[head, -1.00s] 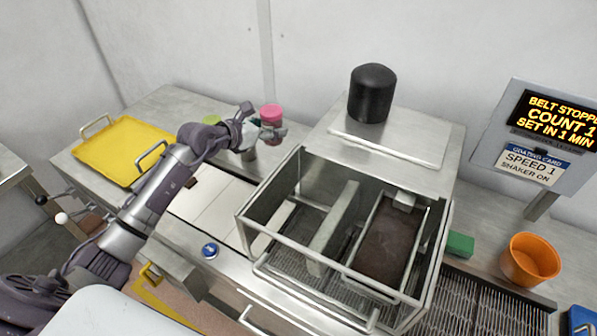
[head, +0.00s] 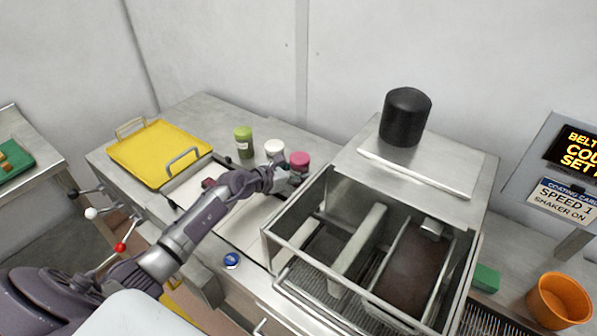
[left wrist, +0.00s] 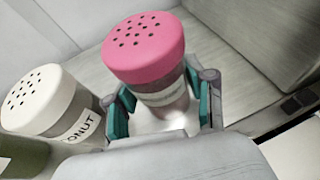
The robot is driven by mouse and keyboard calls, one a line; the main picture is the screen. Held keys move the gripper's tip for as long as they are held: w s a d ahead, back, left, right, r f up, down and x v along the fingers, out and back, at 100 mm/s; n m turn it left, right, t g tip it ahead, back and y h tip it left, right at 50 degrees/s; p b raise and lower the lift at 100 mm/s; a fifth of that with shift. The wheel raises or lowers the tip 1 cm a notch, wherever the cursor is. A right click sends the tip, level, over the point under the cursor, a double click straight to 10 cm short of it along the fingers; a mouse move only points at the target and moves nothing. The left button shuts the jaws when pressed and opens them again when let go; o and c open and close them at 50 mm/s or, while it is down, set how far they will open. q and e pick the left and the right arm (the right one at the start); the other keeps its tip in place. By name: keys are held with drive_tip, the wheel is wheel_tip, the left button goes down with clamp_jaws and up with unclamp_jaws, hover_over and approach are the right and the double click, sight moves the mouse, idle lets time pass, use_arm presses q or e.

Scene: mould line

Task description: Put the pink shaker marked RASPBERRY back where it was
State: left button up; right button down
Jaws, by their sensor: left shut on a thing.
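The pink-lidded shaker (head: 300,160) is at the right end of a row of shakers on the steel counter, beside the coating machine. In the left wrist view the pink shaker (left wrist: 145,50) has a holed lid and a label too blurred to read. My left gripper (head: 292,175) is shut on it; the teal finger pads (left wrist: 160,105) lie on both sides of its body. It looks upright, and its base is hidden, so I cannot tell whether it touches the counter. My right gripper is not in view.
A white-lidded shaker (head: 274,149) stands just left of the pink one, and a green shaker (head: 244,142) further left. A yellow tray (head: 160,150) lies at the left. The coating machine (head: 375,250) rises close on the right. An orange tub (head: 560,302) is far right.

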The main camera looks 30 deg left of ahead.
use_arm(q)
drive_tip(key=shift+f, duration=0.1)
drive_tip(key=o, duration=1.2)
drive_tip(key=shift+o, duration=0.2)
drive_tip(key=shift+r, duration=0.25)
drive_tip(key=v, duration=0.7)
drive_tip(key=b+v, duration=0.1)
drive_tip(key=v, duration=0.2)
drive_tip(key=shift+s+a+f, duration=0.1)
drive_tip(key=shift+s+a, duration=0.05)
drive_tip(key=shift+s, duration=0.25)
drive_tip(key=shift+s+a+r, duration=0.15)
drive_tip(key=shift+s+r, duration=0.2)
drive_tip(key=shift+s, duration=0.2)
